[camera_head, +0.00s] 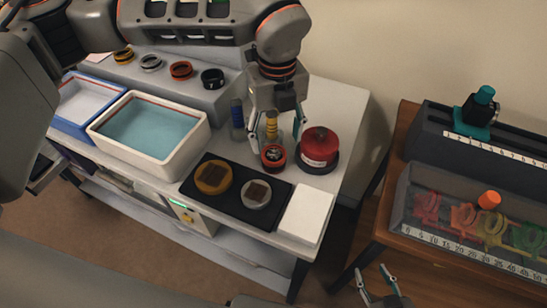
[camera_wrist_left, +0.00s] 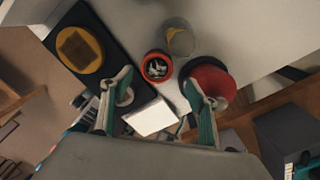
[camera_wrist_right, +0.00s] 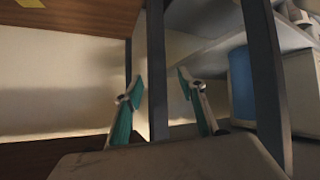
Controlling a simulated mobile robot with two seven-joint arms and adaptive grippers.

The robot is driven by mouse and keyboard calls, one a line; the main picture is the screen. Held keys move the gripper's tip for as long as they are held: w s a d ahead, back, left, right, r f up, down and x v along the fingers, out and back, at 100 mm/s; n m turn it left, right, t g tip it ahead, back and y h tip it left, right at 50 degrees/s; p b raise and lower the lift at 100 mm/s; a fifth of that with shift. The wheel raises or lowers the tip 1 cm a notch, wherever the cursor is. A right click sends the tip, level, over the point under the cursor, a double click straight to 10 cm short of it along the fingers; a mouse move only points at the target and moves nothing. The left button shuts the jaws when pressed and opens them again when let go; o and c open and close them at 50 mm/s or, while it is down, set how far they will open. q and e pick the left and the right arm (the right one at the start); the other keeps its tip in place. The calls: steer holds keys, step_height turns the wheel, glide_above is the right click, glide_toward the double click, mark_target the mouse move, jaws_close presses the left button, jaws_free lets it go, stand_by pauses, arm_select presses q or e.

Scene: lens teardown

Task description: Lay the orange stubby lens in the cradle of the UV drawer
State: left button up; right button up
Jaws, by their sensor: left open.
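A short round orange-red piece with a dark inside and pale glints (camera_head: 273,157), which looks like the orange stubby lens, stands on the white table. It also shows in the left wrist view (camera_wrist_left: 156,67). My left gripper (camera_head: 276,138) is open above it, with a finger to each side; I cannot tell if they touch it. A cream drawer front with a green light (camera_head: 188,217), possibly the UV drawer, is under the table's front edge. It looks shut and no cradle shows. My right gripper (camera_head: 377,282) is open and empty, low between the tables.
A red round canister (camera_head: 318,148) stands close right of the piece. A black mat (camera_head: 228,202) with two discs and a white block (camera_head: 306,213) lie in front. A teal-filled tray (camera_head: 150,128) is left. A wooden table (camera_head: 440,245) with a clear-lidded case stands right.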

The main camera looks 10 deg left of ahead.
mark_target(274, 153)
arm_select(q)
steer(key=f, duration=0.3)
steer(key=shift+s+a+f, duration=0.2)
steer(key=shift+a+f, duration=0.1)
steer(key=shift+f, duration=0.1)
steer(key=shift+w+f, duration=0.1)
steer(key=shift+f, duration=0.3)
steer(key=c, duration=1.4)
